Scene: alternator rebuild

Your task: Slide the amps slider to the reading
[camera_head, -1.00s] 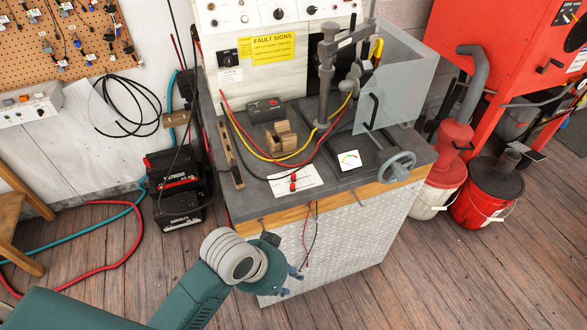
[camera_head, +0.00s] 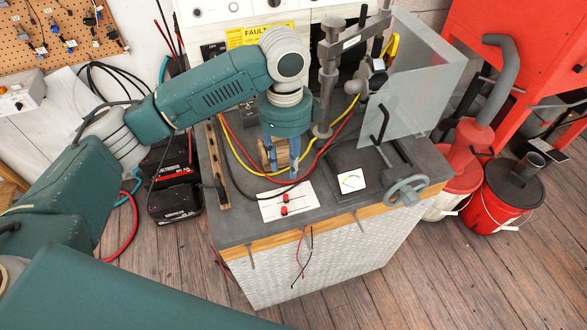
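A white card (camera_head: 300,208) with two red slider knobs, an upper one (camera_head: 285,197) and a lower one (camera_head: 284,211), lies near the front of the grey bench top. Its lettering is too small to read, so I cannot tell which knob is amps. A white meter (camera_head: 351,181) with a coloured arc sits to its right; its reading is not legible. My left gripper (camera_head: 282,172) points down above the bench, behind the card and apart from both knobs. Its blue fingers are spread with nothing held between them. My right gripper is out of view.
A wooden block (camera_head: 267,154) stands behind my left fingers. Red and yellow cables (camera_head: 240,152) curve around it. A grey handwheel (camera_head: 407,190), a clear shield (camera_head: 415,75) and a metal post (camera_head: 326,85) stand to the right.

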